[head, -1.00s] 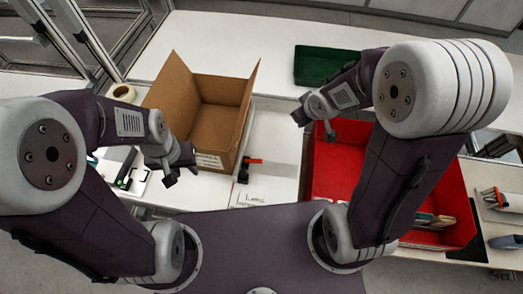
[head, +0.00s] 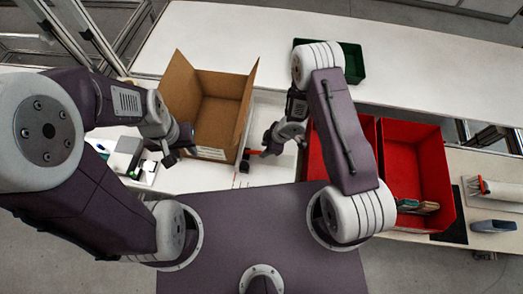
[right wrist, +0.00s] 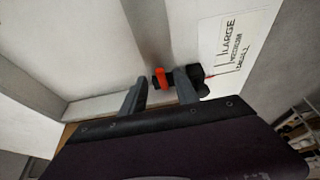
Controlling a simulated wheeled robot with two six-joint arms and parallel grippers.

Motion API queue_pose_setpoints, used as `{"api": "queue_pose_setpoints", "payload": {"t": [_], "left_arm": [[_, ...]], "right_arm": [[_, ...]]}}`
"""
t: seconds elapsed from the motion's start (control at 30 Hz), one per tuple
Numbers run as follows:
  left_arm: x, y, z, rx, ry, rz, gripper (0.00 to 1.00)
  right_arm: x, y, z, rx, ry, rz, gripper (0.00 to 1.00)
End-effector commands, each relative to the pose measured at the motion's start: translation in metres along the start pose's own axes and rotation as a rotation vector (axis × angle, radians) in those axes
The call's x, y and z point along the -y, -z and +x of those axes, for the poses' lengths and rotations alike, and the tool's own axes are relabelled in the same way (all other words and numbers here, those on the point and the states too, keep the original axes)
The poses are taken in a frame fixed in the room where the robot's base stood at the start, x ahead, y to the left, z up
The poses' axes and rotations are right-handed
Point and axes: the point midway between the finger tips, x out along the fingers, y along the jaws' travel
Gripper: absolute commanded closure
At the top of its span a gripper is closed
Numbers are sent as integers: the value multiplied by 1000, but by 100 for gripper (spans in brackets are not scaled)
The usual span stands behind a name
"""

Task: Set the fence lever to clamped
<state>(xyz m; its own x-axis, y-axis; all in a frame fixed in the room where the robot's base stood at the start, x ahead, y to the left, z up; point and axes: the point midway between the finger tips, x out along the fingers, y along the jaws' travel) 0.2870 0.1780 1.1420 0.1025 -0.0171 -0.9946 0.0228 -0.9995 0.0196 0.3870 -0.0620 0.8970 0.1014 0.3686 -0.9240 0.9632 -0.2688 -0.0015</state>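The fence lever is a small orange-red handle on a black clamp body. In the head view the lever (head: 246,158) sits at the right foot of the cardboard box. In the right wrist view the orange handle (right wrist: 161,77) shows between the fingertips, with the black body to its right. My right gripper (head: 272,142) is open and close to the lever; it also shows in the right wrist view (right wrist: 159,88), its fingers spread. I cannot tell whether they touch the lever. My left gripper (head: 180,149) looks open and empty, left of the box.
An open cardboard box (head: 252,92) stands behind the lever. Red bins (head: 441,160) stand to the right, and a green tray (head: 350,65) lies at the back. A size label (right wrist: 240,45) lies beside the lever.

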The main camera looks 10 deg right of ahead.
Motion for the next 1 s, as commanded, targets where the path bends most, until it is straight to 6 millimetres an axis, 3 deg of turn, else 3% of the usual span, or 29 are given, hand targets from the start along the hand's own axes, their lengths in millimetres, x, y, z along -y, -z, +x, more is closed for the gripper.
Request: {"api": "queue_pose_setpoints", "payload": {"t": [0.2, 0.5, 0.53, 0.67, 0.83, 1.0], "left_arm": [[0, 1, -6, 0, 0, 0, 64], [0, 1, -6, 0, 0, 0, 64], [0, 1, -6, 0, 0, 0, 64], [0, 1, -6, 0, 0, 0, 64], [0, 0, -2, 0, 0, 0, 64], [0, -3, 26, 0, 0, 0, 64]], "right_arm": [[0, 0, 32, 0, 0, -1, 64], [0, 0, 38, 0, -1, 0, 64], [0, 0, 38, 0, -1, 0, 66], [0, 0, 37, 0, -1, 0, 100], [-1, -2, 40, -9, -1, 2, 100], [-1, -13, 54, -153, -2, 9, 100]]}}
